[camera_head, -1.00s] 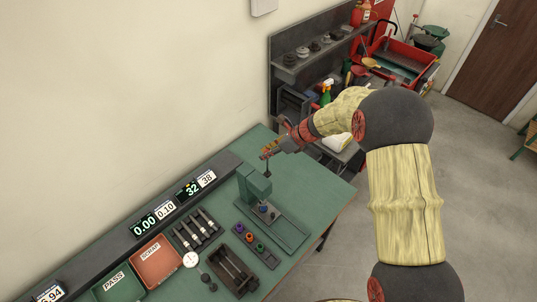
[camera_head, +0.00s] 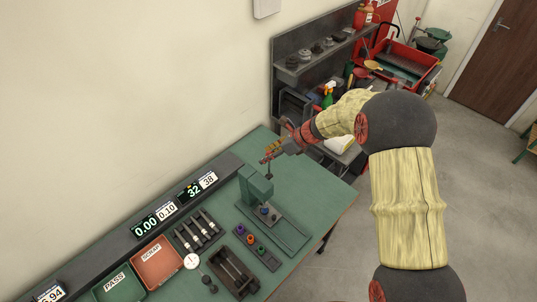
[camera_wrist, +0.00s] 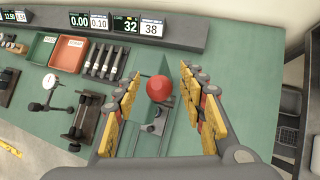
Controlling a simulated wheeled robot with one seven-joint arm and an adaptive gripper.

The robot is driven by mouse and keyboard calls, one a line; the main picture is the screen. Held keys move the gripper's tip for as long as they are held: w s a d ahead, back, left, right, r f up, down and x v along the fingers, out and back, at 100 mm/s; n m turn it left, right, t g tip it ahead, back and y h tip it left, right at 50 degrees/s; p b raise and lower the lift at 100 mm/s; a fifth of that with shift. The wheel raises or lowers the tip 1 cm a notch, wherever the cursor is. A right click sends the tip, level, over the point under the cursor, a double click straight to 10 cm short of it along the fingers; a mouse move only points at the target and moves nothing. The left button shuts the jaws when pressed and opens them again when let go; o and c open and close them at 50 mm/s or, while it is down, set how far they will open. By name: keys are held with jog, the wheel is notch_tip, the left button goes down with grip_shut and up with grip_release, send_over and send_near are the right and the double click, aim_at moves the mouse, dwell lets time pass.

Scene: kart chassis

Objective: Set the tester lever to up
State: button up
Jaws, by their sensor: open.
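The green tester (camera_head: 257,186) stands on the green bench. In the wrist view, a round red knob (camera_wrist: 159,88), which looks like the end of the tester lever, lies between the two fingers of my gripper (camera_wrist: 168,95). The fingers are open, with a gap on both sides of the knob. In the head view, my gripper (camera_head: 268,158) is just above and beyond the tester body, with a short dark rod (camera_head: 269,173) below it. The knob is hidden there by the fingers. The lever's angle is hard to tell.
Displays (camera_head: 145,227) line the back. The bench's right end is clear.

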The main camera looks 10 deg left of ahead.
jog(key=v, duration=1.2)
jog(key=shift+w, duration=0.1)
jog(key=s+d+f+n+t+h+b, duration=0.1)
jog(key=s+d+f+n+h+b, duration=0.1)
jog(key=s+d+n+b, duration=0.4)
jog(key=s+d+f+n+t+h+b, duration=0.1)
jog(key=s+d+f+n+h+b, duration=0.2)
jog(key=s, duration=1.4)
jog(key=s+d+f+n+t+h+b, duration=0.1)
jog(key=s+d+f+n+h+b, duration=0.2)
jog(key=s+d+n+b, duration=0.7)
jog(key=s+n+b, duration=0.1)
jog(key=n+b, duration=0.2)
jog(key=b, duration=0.4)
jog(key=shift+s+n+t, duration=0.3)
jog(key=shift+n+t, duration=0.1)
